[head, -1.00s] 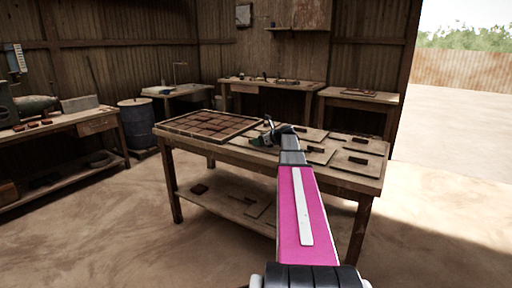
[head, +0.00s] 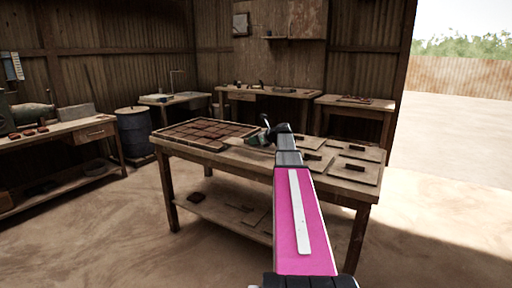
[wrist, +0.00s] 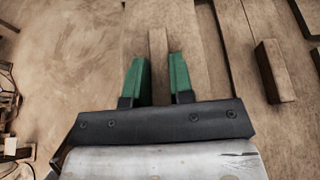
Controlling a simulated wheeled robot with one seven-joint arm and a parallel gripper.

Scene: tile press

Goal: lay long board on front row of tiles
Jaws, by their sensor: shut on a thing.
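A frame of dark reddish tiles (head: 207,132) lies on the left part of the wooden table. My gripper (head: 259,139) is above the middle of the table, right of the frame. In the wrist view, the green fingers of my gripper (wrist: 160,76) are shut on the narrow wooden handle (wrist: 158,48) of a board (wrist: 140,22). The board runs out of the top of that view. In the head view my arm and gripper mostly hide it, and I cannot tell whether it still touches the table.
Other flat boards with block handles (head: 356,168) lie on the right part of the table (head: 215,152). One handle (wrist: 273,72) shows right of my gripper in the wrist view. A lower shelf holds loose pieces. Open floor surrounds the table's front.

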